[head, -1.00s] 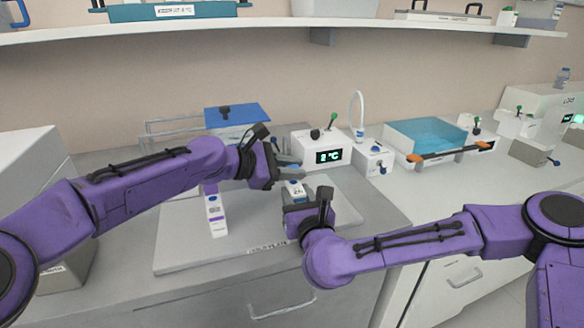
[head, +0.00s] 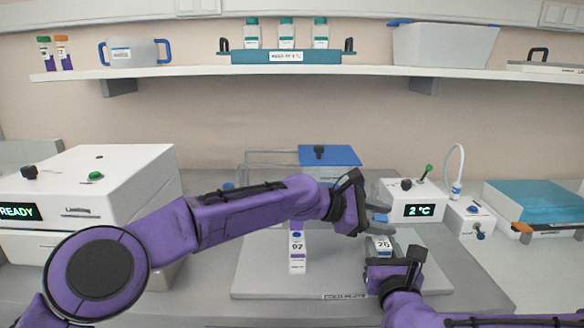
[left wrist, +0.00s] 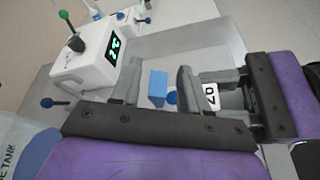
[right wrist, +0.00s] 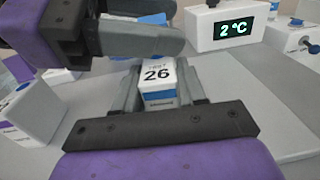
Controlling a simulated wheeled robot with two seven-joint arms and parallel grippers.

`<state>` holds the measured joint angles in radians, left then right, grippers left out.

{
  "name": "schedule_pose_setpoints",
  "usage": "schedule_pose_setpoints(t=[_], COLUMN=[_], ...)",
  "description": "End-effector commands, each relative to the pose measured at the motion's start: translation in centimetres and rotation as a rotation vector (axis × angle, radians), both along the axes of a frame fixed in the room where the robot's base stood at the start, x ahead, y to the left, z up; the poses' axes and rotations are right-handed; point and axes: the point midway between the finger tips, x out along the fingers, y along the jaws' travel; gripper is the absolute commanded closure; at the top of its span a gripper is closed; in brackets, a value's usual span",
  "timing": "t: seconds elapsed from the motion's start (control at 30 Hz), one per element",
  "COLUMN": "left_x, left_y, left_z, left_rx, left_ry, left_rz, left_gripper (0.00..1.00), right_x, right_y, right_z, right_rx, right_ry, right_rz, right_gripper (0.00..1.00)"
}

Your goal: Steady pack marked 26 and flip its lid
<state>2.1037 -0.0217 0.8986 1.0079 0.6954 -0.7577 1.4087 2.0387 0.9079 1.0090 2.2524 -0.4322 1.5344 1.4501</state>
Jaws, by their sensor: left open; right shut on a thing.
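The pack marked 26 (head: 381,244) is a small white box with a blue lid and stands upright on the grey plate. My right gripper (head: 385,255) is shut on its body from the near side; its number faces the right wrist view (right wrist: 158,78). My left gripper (head: 378,219) is open at the top of the pack, reaching in from the left. In the left wrist view its two fingers stand on either side of the blue lid (left wrist: 158,84). Whether they touch the lid is unclear. The fingers partly hide the lid in the right wrist view.
A white unit reading 2 °C (head: 413,200) stands behind. A blue-lidded box (head: 330,156) is at the back. The plate's front left is clear.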

Motion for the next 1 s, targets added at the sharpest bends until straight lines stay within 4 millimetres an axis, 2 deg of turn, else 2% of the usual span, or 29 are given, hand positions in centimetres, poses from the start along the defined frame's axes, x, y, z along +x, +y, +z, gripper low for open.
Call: schedule_pose_setpoints(t=[0.17, 0.5, 0.83, 1.0], left_x=[0.3, 1.4, 1.6, 1.9], left_y=[-0.1, -0.2, 0.0, 1.8], left_z=[0.0, 0.0, -0.1, 0.7], left_rx=[0.000, 0.009, 0.014, 0.017], left_ry=[0.081, 0.430, 0.555, 0.559], left_rz=[-0.001, -0.002, 0.001, 0.003], left_gripper=[0.55, 0.55, 0.55, 0.55], right_x=[0.0, 0.0, 0.0, 0.0], right_y=[-0.1, 0.0, 0.0, 0.0], right_z=[0.0, 0.0, 0.0, 0.0], right_rx=[0.000, 0.000, 0.000, 0.000], right_ry=[0.001, 0.000, 0.000, 0.001], right_rz=[-0.001, -0.001, -0.001, -0.001], right_gripper=[0.92, 0.92, 0.92, 0.92])
